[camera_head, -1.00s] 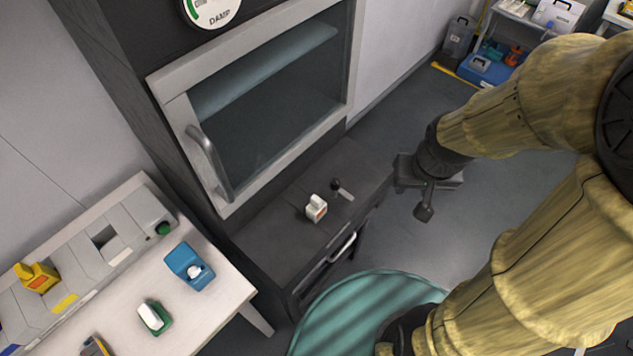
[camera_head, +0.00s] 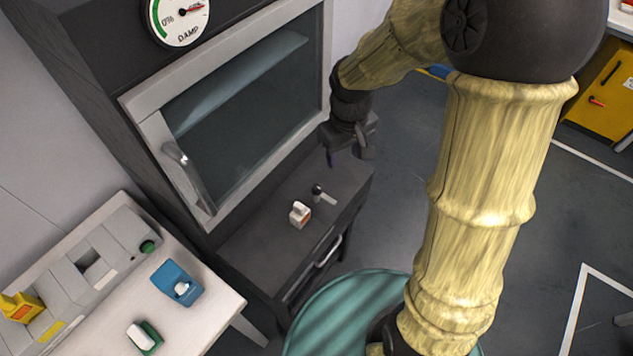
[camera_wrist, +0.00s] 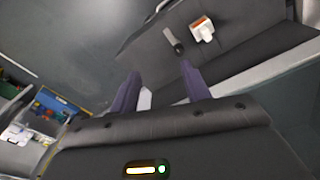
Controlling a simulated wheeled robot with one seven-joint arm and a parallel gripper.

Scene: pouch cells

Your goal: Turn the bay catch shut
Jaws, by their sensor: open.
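A small grey lever with a black knob (camera_head: 320,193), which looks like the catch, sits on the dark ledge (camera_head: 255,245) below the cabinet's glass door. It shows as a grey bar in the wrist view (camera_wrist: 173,40). The lever points toward the lower right in the head view. My gripper (camera_head: 346,155) is above the right end of the ledge, apart from the lever. In the wrist view my gripper (camera_wrist: 160,74) has two purple fingers spread apart with nothing held between them. The lever lies beyond the fingertips.
A white block with an orange label (camera_head: 300,214) stands close beside the lever. The cabinet door (camera_head: 250,95) with its handle (camera_head: 188,178) rises behind the ledge. A drawer handle (camera_head: 327,252) juts from the front. A white bench (camera_head: 215,310) with a blue holder (camera_head: 177,284) is at left.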

